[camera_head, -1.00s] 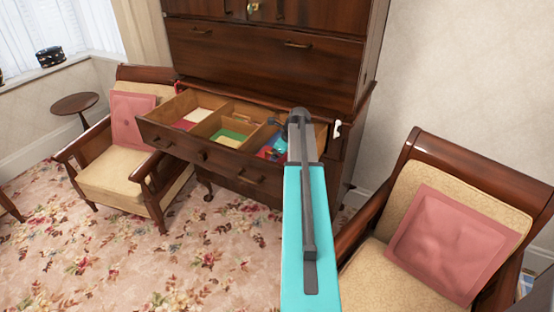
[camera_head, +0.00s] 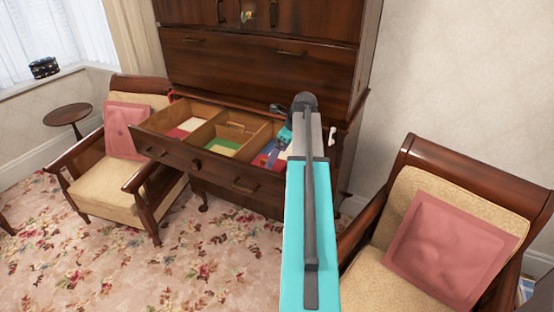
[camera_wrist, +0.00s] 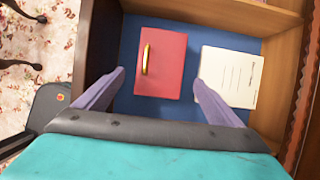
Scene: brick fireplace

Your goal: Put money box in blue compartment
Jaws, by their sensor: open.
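The red money box (camera_wrist: 160,62) with a gold handle lies on the blue floor of the blue compartment (camera_wrist: 215,38) in the wrist view. My gripper (camera_wrist: 158,85) is open above the compartment, with a purple finger on each side of the box's near end. No finger clearly touches the box. In the head view my gripper (camera_head: 283,140) is over the right compartment of the open drawer (camera_head: 200,160), and the arm hides part of that compartment.
A cream paper or booklet (camera_wrist: 231,78) lies right of the box. The drawer's other compartments have red and green (camera_head: 222,148) floors. Armchairs with pink cushions stand left (camera_head: 124,130) and right (camera_head: 448,245). Open carpet (camera_head: 215,255) lies in front.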

